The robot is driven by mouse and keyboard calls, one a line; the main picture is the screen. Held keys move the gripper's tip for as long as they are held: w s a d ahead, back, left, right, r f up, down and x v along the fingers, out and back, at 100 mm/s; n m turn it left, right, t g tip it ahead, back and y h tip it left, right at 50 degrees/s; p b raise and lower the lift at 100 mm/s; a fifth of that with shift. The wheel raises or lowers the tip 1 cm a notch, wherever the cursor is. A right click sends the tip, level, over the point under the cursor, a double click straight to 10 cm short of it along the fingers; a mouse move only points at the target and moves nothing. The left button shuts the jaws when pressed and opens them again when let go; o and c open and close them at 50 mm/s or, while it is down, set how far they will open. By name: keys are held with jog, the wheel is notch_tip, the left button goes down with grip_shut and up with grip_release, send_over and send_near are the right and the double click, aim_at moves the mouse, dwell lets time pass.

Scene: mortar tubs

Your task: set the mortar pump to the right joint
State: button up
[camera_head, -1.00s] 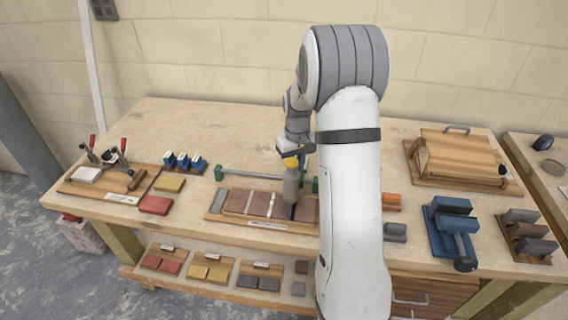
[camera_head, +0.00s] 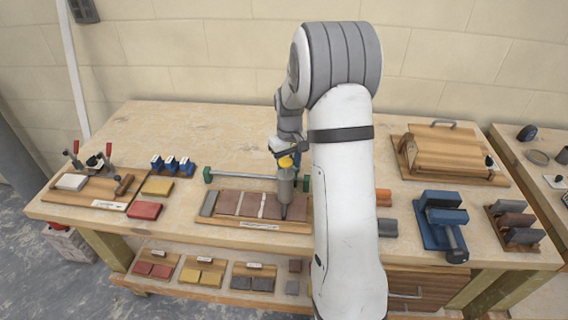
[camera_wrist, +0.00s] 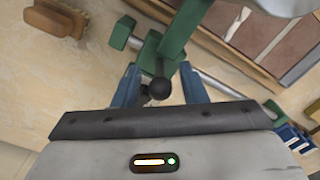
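The mortar pump (camera_head: 284,186), a grey cylinder with a yellow collar and a dark nozzle, stands nearly upright over the tile board (camera_head: 215,219). Its nozzle is at the dark right joint (camera_head: 284,212); I cannot tell whether it touches. The left joint (camera_head: 262,206) shows a pale filling.
A green-ended bar clamp (camera_head: 240,177) lies just behind the tile board. A red block (camera_head: 145,210) and small blue clamps (camera_head: 172,166) are on the left. A blue vise-like tool (camera_head: 440,222) stands on the right. The back left of the bench is clear.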

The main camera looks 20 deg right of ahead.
notch_tip(320, 180, up, 8)
jog(key=shift+f+b, duration=0.1)
jog(key=shift+b, duration=0.3)
dwell(0.3)
